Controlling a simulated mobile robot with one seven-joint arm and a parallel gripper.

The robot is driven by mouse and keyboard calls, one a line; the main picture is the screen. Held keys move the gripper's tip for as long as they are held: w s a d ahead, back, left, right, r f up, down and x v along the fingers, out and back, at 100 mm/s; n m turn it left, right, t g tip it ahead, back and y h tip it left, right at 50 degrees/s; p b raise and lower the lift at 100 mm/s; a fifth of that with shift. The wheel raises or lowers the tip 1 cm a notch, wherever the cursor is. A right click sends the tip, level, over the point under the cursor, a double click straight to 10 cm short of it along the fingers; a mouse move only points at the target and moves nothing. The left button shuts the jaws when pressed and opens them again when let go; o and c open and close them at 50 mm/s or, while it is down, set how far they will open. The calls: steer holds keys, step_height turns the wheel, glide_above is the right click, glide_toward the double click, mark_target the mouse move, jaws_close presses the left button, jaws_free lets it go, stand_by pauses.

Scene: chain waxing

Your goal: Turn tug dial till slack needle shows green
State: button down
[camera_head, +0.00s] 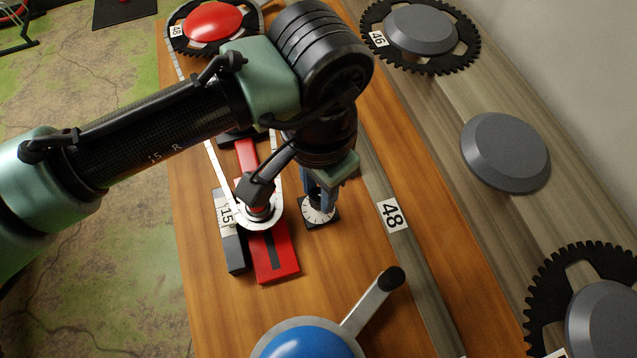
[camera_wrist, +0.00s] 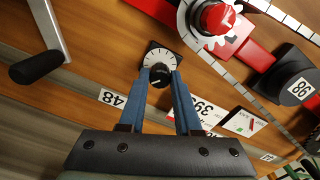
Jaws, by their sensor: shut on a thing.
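The tug dial is a white round face with black tick marks on a black square plate; it shows in the head view (camera_head: 319,212) and the wrist view (camera_wrist: 157,58). Its black knob (camera_wrist: 160,76) bears a small pale mark. My gripper (camera_wrist: 161,77) has its blue fingers on either side of the knob, shut on it. In the head view my gripper (camera_head: 319,190) stands over the dial and hides part of it.
Beside the dial, a pale chain (camera_head: 278,180) runs round a small sprocket on a red slide block (camera_head: 275,262). A red-hubbed sprocket (camera_head: 212,22) is at the top. A crank handle (camera_head: 372,300) on a blue hub (camera_head: 303,342) is near the front. Bare wood lies between.

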steer(key=m+p, duration=0.1)
steer(key=m, duration=0.2)
steer(key=shift+m, duration=0.3)
steer(key=shift+m+p, duration=0.5)
steer(key=shift+m, duration=1.5)
steer(key=c, duration=0.6)
jaws_free()
steer(key=shift+r, duration=0.1)
